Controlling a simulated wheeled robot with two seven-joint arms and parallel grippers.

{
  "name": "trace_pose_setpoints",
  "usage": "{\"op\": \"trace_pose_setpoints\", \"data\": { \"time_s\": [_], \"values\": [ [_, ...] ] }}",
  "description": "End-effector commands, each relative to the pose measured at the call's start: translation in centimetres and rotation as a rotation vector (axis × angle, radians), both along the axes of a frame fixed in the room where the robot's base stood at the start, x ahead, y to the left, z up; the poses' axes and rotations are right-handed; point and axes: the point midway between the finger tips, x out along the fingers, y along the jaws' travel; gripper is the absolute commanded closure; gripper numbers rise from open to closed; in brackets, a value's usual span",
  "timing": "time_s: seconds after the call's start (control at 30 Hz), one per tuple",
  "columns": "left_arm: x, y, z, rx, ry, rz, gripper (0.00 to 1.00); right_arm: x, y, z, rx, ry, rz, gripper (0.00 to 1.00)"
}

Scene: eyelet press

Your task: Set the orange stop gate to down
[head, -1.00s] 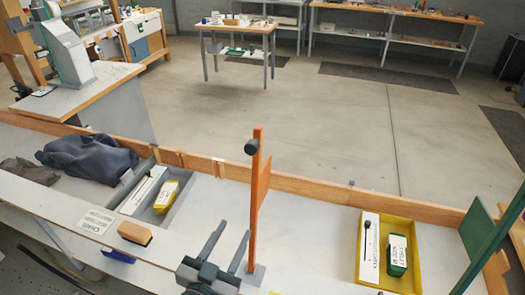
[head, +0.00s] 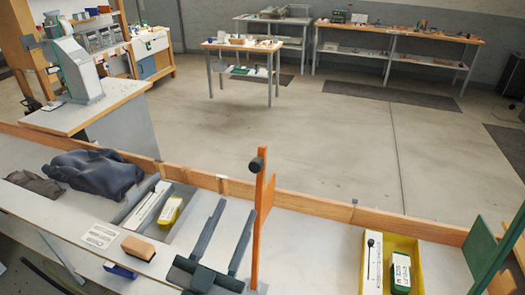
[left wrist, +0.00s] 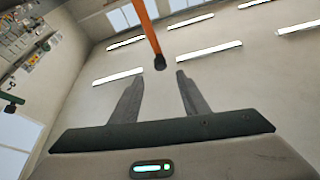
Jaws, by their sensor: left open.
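The orange stop gate (head: 257,230) stands upright on the bench, with a black knob (head: 257,165) at its top pointing toward me. My left gripper (head: 237,207) is open and empty, just left of the gate's post in the head view, its fingers pointing up and away below knob height. In the left wrist view the gate's orange bar (left wrist: 146,25) comes down from the top, and its dark knob (left wrist: 160,62) shows just beyond the gap between the open fingertips (left wrist: 160,77). The knob is not gripped. The gate's foot is partly hidden. My right gripper is not in view.
A grey tray (head: 185,222) with a yellow box, a brush (head: 138,248) and dark cloth (head: 92,175) lie left. A yellow tray (head: 408,243) with a green-and-white box is right, near a green upright (head: 497,240). A wooden rail (head: 310,205) edges the bench's far side.

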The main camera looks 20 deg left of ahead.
Motion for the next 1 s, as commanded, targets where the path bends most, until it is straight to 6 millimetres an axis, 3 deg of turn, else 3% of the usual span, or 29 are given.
{"op": "trace_pose_setpoints", "data": {
  "time_s": [0.5,1.0],
  "values": [
    [4.7,-0.4,1.9,0.001,-0.004,0.000,0.59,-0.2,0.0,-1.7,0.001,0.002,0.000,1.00],
    [12.7,-1.2,5.6,0.000,0.000,0.000,0.59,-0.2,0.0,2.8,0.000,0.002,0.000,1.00]
  ]
}}
